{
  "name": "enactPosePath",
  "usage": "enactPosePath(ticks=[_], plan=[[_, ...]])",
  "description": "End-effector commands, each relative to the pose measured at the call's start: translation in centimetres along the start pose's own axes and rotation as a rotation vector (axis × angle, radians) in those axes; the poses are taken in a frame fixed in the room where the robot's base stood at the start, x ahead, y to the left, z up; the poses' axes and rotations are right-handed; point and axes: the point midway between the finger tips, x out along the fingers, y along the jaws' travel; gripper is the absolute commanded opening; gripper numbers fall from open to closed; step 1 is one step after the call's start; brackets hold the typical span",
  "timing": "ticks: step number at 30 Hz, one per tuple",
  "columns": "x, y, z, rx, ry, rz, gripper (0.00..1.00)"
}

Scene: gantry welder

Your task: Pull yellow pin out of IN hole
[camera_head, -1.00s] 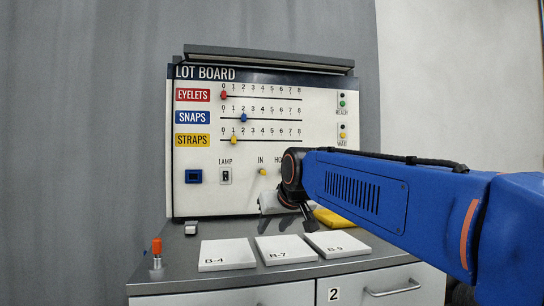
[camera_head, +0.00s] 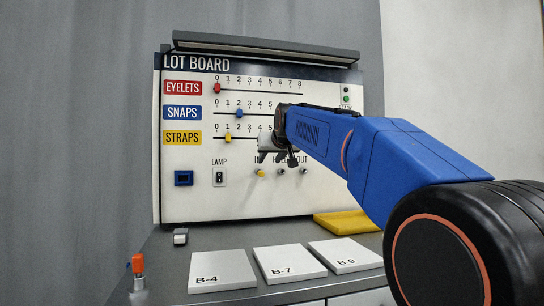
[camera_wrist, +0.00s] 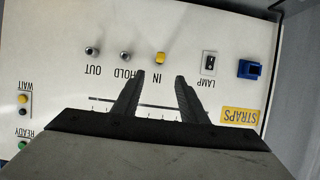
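The yellow pin (camera_head: 261,173) sits in the IN hole on the lower part of the lot board (camera_head: 230,198). In the wrist view, which is upside down, the yellow pin (camera_wrist: 160,58) shows just beyond the fingertips, roughly between their lines. My gripper (camera_head: 276,157) is in front of the board, just above the pin. In the wrist view my gripper (camera_wrist: 160,76) has its two fingers apart with nothing between them. The HOLD hole (camera_wrist: 125,56) and OUT hole (camera_wrist: 92,51) show grey fittings with no yellow pin.
A lamp switch (camera_head: 219,177) and a blue socket (camera_head: 184,178) are left of the pin. Sliders for EYELETS, SNAPS and STRAPS are above. White plates B-4 (camera_head: 222,271), B-7 (camera_head: 289,264) and B-9 (camera_head: 345,255) and a yellow pad (camera_head: 347,222) lie on the bench.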

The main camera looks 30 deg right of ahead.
Motion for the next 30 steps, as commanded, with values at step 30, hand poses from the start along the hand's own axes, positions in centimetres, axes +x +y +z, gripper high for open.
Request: enactPosePath(ticks=[30], plan=[[13.8,0.0,0.0,0.000,0.000,0.000,0.39]])
